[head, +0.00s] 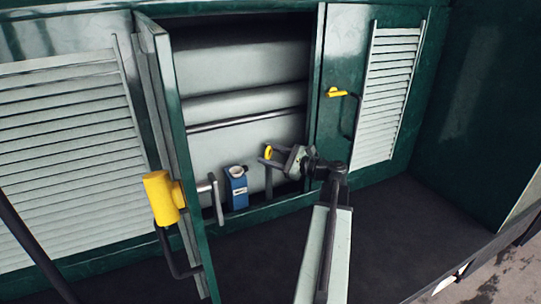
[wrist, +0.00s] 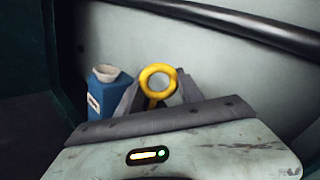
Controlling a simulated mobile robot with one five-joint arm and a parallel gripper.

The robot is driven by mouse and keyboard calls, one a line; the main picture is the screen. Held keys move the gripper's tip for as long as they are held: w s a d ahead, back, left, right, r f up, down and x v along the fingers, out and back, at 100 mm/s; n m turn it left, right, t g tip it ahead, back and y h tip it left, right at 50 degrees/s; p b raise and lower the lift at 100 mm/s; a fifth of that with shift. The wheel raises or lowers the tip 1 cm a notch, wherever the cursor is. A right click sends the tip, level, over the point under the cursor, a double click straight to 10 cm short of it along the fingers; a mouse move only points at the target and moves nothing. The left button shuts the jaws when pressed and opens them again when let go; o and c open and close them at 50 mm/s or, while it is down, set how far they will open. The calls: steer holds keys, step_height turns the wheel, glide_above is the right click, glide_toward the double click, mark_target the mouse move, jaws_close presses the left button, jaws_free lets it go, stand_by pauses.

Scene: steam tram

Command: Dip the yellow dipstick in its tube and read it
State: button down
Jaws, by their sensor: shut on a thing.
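The dipstick's yellow ring handle (head: 268,152) is between the fingers of my gripper (head: 272,158), inside the open compartment. In the wrist view the yellow ring (wrist: 158,81) stands up between the two grey fingers (wrist: 153,98), which are shut on it. Below the gripper in the head view a thin dark upright piece (head: 268,184) runs down toward the compartment floor. I cannot tell whether it is the dipstick's rod, its tube, or both in line. The rod's lower end and any reading marks are not visible.
A blue container (head: 238,192) with a pale open top stands left of my gripper; it also shows in the wrist view (wrist: 106,97). The green door (head: 184,150) with a yellow handle (head: 160,197) stands open at left. A dark rail (wrist: 235,25) crosses behind.

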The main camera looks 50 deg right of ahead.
stand_by(0.3)
step_height(320, 180, up, 23)
steer(key=p, duration=2.2)
steer(key=shift+f+p, duration=0.2)
steer(key=shift+p, duration=0.1)
steer(key=shift+f, duration=0.1)
stand_by(0.5)
